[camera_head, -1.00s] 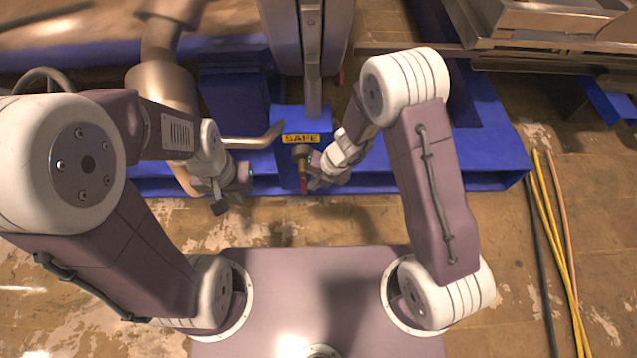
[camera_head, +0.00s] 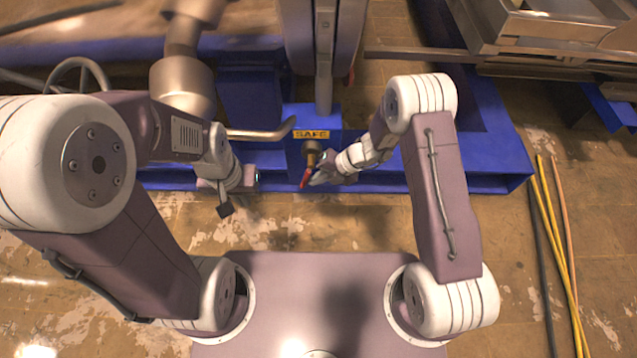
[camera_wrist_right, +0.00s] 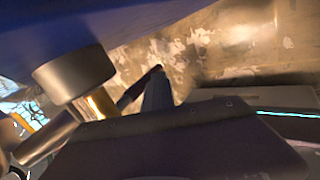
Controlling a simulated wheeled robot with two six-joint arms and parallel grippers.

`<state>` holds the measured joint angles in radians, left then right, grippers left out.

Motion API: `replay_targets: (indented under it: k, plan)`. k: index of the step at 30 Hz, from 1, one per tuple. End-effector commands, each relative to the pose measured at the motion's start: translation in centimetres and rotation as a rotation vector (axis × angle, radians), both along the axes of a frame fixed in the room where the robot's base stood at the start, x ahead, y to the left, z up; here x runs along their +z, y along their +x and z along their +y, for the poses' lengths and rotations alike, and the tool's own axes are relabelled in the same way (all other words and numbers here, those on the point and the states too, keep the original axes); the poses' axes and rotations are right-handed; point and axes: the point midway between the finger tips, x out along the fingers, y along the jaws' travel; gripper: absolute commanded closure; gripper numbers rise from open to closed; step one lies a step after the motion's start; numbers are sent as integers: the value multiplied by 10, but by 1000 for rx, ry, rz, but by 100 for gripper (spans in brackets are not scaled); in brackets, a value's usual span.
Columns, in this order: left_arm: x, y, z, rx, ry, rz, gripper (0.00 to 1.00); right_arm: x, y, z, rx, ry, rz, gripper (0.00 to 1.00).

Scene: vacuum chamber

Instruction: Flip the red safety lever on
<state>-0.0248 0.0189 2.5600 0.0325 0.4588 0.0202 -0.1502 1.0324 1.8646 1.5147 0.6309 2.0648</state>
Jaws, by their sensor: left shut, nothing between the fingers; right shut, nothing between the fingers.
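The red safety lever (camera_head: 305,180) hangs below a brass-coloured pivot (camera_head: 312,150) on the front of a blue post, under a yellow SAFE label (camera_head: 311,135). It slants slightly down to the left, red end lowest. My right gripper (camera_head: 317,181) is shut and empty, at the lever's right side near the red end; whether they touch is unclear. In the right wrist view a dark round hub (camera_wrist_right: 75,72) with a brass stem (camera_wrist_right: 98,103) shows beside my grey fingers (camera_wrist_right: 157,93); no red is clear there. My left gripper (camera_head: 225,208) is shut and empty, left of the lever.
A bent metal handle (camera_head: 262,134) juts out just left of the label. The blue base frame (camera_head: 480,170) runs behind both grippers. Yellow and black cables (camera_head: 550,230) lie on the floor at right. Floor between the frame and my base is clear.

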Motion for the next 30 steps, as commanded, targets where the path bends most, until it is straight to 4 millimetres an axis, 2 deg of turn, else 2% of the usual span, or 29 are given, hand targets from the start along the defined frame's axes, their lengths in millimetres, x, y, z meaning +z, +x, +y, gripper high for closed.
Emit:
replay_targets:
  k: [11,24,30]
  plan:
    - [-17,0,0,0,0,0,100,-4,7,24,-2,358,0,100]
    - [-33,0,0,0,0,0,100,8,7,50,0,760,0,100]
    - [-30,0,0,0,0,0,100,18,7,59,2,804,-3,100]
